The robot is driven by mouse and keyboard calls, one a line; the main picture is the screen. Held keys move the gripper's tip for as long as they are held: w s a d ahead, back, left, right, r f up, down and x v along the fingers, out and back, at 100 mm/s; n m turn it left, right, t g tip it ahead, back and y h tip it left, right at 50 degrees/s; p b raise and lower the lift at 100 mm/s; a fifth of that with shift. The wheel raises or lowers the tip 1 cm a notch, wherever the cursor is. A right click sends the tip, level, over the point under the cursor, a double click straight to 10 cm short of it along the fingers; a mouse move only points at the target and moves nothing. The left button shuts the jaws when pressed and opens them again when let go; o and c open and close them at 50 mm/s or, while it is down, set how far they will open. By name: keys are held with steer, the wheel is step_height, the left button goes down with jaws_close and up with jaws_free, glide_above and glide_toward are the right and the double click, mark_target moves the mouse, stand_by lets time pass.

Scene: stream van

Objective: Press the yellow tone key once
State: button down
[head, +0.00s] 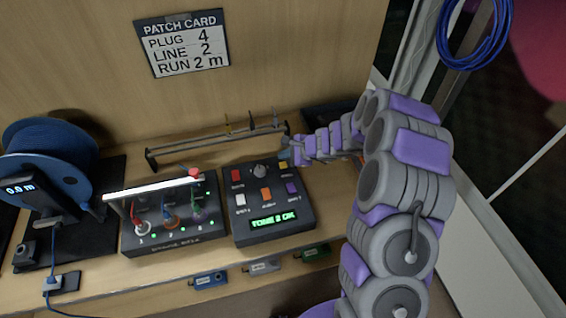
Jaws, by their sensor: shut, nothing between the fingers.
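The yellow tone key (283,164) is at the back right corner of a dark key box (243,223) on the bench. My gripper (287,144) is shut and empty, just behind and above the yellow key. It looks very close, but I cannot tell whether it touches the key.
A patch box (175,240) with coloured cables and a raised clear cover stands left of the key box. A blue cable reel (50,150) is at far left. A low rack (215,148) runs behind. A patch card (182,43) hangs on the wall.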

mark_target(285, 167)
step_height(285, 167, up, 3)
steer(key=shift+r+p, duration=0.15)
steer(key=shift+p, duration=0.85)
steer(key=shift+s+a+r, duration=0.1)
steer(key=shift+r, duration=0.1)
steer(key=s+a+r+n+g, duration=0.2)
steer(key=s+r+n, duration=0.3)
steer(key=s+r, duration=0.45)
steer(key=s+a+r+n+g, duration=0.1)
steer(key=s+r+n+g, duration=0.2)
steer(key=s+r+n, duration=0.65)
steer(key=s+d+h, duration=0.2)
steer(key=s+d, duration=0.3)
steer(key=s, duration=0.4)
steer(key=s+d+g+h, duration=0.1)
steer(key=s+d+h, duration=0.2)
steer(key=s+d, duration=0.3)
steer(key=s+d+r+n+h, duration=0.1)
steer(key=s+d, duration=0.4)
steer(key=s, duration=0.6)
steer(key=shift+s+d+g+h, duration=0.15)
steer(key=shift+s+g+h, duration=0.25)
steer(key=shift+h, duration=0.5)
